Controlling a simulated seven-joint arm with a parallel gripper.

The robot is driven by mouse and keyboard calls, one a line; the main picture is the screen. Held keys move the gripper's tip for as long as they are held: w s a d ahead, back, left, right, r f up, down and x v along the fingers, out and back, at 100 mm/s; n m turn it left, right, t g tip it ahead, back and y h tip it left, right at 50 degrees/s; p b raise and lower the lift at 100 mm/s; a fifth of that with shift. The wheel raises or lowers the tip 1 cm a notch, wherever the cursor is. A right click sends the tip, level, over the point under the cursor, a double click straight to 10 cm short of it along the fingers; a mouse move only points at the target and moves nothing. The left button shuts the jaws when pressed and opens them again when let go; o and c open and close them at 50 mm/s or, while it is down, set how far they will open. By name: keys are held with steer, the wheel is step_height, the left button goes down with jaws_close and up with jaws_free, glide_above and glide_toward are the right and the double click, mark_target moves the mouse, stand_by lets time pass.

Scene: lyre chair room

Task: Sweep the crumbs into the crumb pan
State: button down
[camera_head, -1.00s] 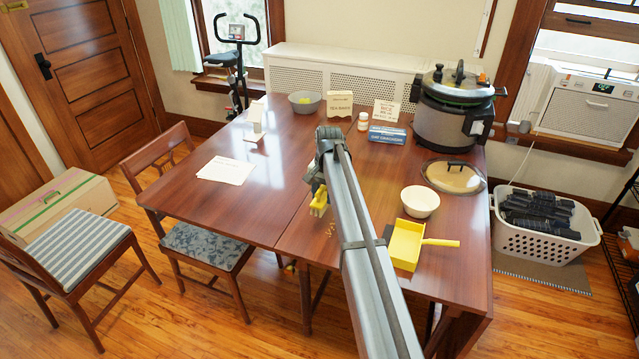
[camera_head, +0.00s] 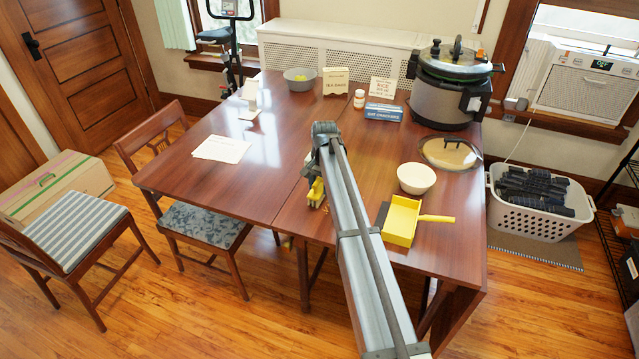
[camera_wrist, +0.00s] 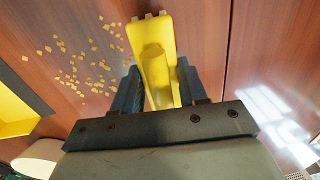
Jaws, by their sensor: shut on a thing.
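My gripper (camera_wrist: 153,95) is shut on a yellow tool (camera_wrist: 156,60) with a notched end, which looks like a hand brush or scraper. In the head view the tool (camera_head: 316,193) hangs at or just above the table, partly hidden by my arm. The crumbs (camera_wrist: 85,60) are a loose scatter of small yellow bits, left of the tool in the wrist view. Some crumbs (camera_head: 324,208) also show in the head view. The yellow crumb pan (camera_head: 402,222) lies right of my arm, with a dark lip on its left and its handle pointing right. Its edge shows in the wrist view (camera_wrist: 14,112).
A cream bowl (camera_head: 416,179) stands just behind the pan. A glass lid (camera_head: 450,153), a large cooker (camera_head: 447,100), a blue box (camera_head: 383,112) and a grey bowl (camera_head: 300,79) stand farther back. Papers (camera_head: 221,148) lie at left. The table (camera_head: 235,195) is clear around the tool's left.

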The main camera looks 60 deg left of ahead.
steer(key=shift+f, duration=0.2)
stand_by(0.7)
steer(key=shift+w+d+r, duration=0.1)
steer(key=shift+w+d, duration=0.95)
steer(key=shift+d, duration=0.15)
steer(key=shift+w+d, duration=2.3)
steer(key=shift+d, duration=0.2)
steer(key=shift+w+d, duration=3.2)
steer(key=shift+d, duration=0.25)
steer(key=r, duration=0.1)
steer(key=s+a+r, duration=0.1)
steer(key=r, duration=0.3)
steer(key=shift+s+a, duration=0.2)
steer(key=shift+a, duration=0.1)
